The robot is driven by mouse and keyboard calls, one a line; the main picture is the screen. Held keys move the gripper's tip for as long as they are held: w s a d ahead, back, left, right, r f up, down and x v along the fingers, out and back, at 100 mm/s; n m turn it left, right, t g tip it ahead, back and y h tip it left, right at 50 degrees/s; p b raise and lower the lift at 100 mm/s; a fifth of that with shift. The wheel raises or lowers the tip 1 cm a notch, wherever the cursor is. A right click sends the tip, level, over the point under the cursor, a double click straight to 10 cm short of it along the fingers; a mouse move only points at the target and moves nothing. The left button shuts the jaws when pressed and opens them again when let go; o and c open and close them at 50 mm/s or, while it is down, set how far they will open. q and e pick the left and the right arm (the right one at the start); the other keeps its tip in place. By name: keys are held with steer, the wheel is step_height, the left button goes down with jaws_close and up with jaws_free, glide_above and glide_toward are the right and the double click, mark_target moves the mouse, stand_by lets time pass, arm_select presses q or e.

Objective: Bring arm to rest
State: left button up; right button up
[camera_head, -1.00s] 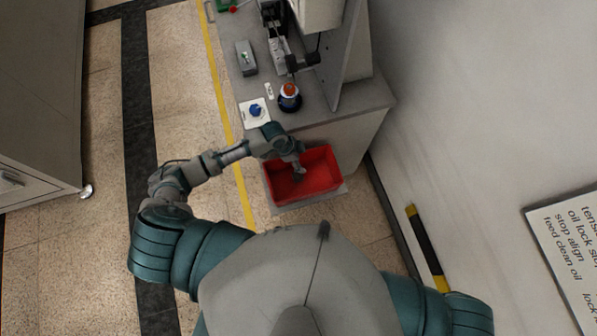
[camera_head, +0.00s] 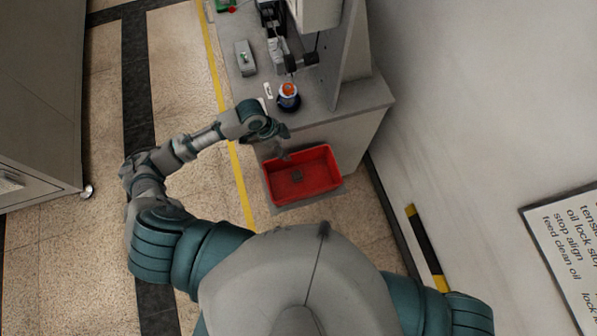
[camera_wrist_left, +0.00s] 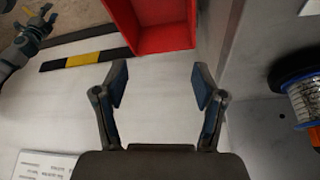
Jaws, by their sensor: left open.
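My left arm reaches in from the left in the head view. Its gripper (camera_head: 281,148) hangs between the counter's near edge and the red bin (camera_head: 338,181). In the left wrist view the left gripper (camera_wrist_left: 160,82) has its fingers spread, with nothing between them. The red bin (camera_wrist_left: 165,38) shows beyond the fingertips there.
The counter (camera_head: 352,98) holds a blue and orange round device (camera_head: 288,96), a grey box (camera_head: 245,58) and a machine (camera_head: 318,14). A grey cabinet (camera_head: 40,100) stands left. A wall (camera_head: 470,110) bounds the right. Open floor lies at left.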

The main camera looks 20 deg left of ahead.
arm_select(q)
steer(key=shift+d, duration=0.25)
steer(key=s+d+f+n+t, duration=0.25)
steer(key=s+d+n, duration=0.2)
steer(key=s, duration=0.25)
steer(key=s+a+f+n+y, duration=0.4)
steer(key=s+a+n, duration=0.45)
steer(key=s, duration=0.35)
step_height(320, 180, down, 27)
steer(key=s+m+g, duration=0.1)
steer(key=s+g, duration=0.1)
steer(key=s+a+f, duration=0.1)
steer(key=s+f, duration=0.6)
steer(key=s, duration=0.1)
steer(key=s+a+f, duration=0.2)
steer(key=s+f, duration=0.5)
steer(key=s, duration=0.1)
steer(key=shift+s+a+f+g, duration=0.3)
steer(key=shift+s+f+g, duration=0.05)
steer(key=shift+g, duration=0.1)
